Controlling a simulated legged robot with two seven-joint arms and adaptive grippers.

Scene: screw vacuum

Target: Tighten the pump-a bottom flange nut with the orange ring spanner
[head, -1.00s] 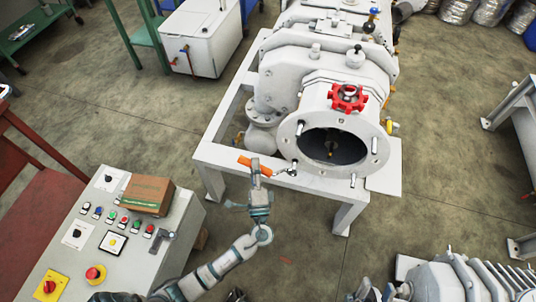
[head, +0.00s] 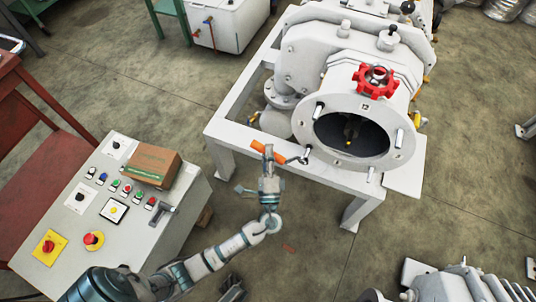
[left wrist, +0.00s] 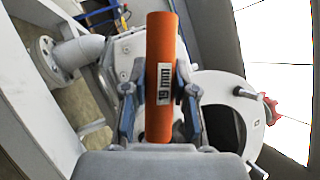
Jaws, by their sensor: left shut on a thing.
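The orange ring spanner (head: 259,148) is in my left gripper (head: 268,158), which is shut on its handle. In the left wrist view its orange handle (left wrist: 160,45) with a size label stands upright between the two fingers (left wrist: 162,105). The grey spanner end (head: 297,160) points right, close to the lower-left stud (head: 306,153) of the pump flange (head: 387,160). I cannot tell whether the ring sits around the nut there. The spanner's ring is hidden in the left wrist view. My right gripper does not show clearly in any view.
The pump has a red handwheel (head: 375,81) above the flange and stands on a white frame (head: 236,135). A control desk (head: 60,220) carrying a cardboard box (head: 151,166) stands left of my arm. Another grey machine (head: 465,286) is at the lower right.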

